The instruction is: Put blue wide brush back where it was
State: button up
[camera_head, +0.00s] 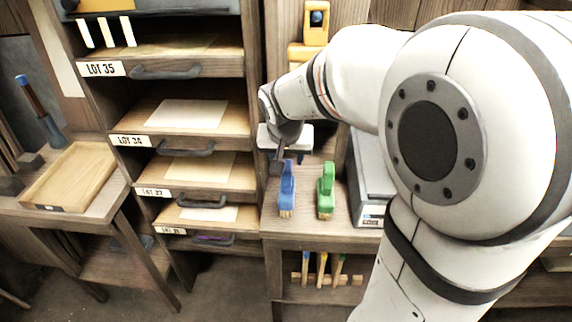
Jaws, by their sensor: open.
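The blue wide brush (287,188) stands upright on the wooden bench top (307,212), bristles down, just left of a green brush (326,190). My gripper (279,157) is above and just behind the top of the blue brush's handle. It is open. The picture is too small to tell whether a finger touches the handle. Part of the gripper is hidden by my own wrist.
A shelf unit with labelled drawers (186,114) stands to the left. A grey box (371,185) stands right of the brushes. Several small tools hang on a rack (327,279) below the bench. A wooden tray (75,176) lies on the left table. My arm hides the right side.

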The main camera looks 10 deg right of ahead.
jog(key=d+v, duration=0.1)
jog(key=v, duration=0.4)
jog(key=s+f+n+g, duration=0.1)
jog(key=s+f, duration=0.1)
jog(key=s, duration=0.6)
jog(key=s+f+n+g+y, duration=0.1)
jog(key=s+f+n, duration=0.1)
jog(key=s, duration=0.6)
jog(key=shift+s+f+n, duration=0.3)
jog(key=shift+s+f, duration=0.1)
jog(key=shift+f, duration=0.05)
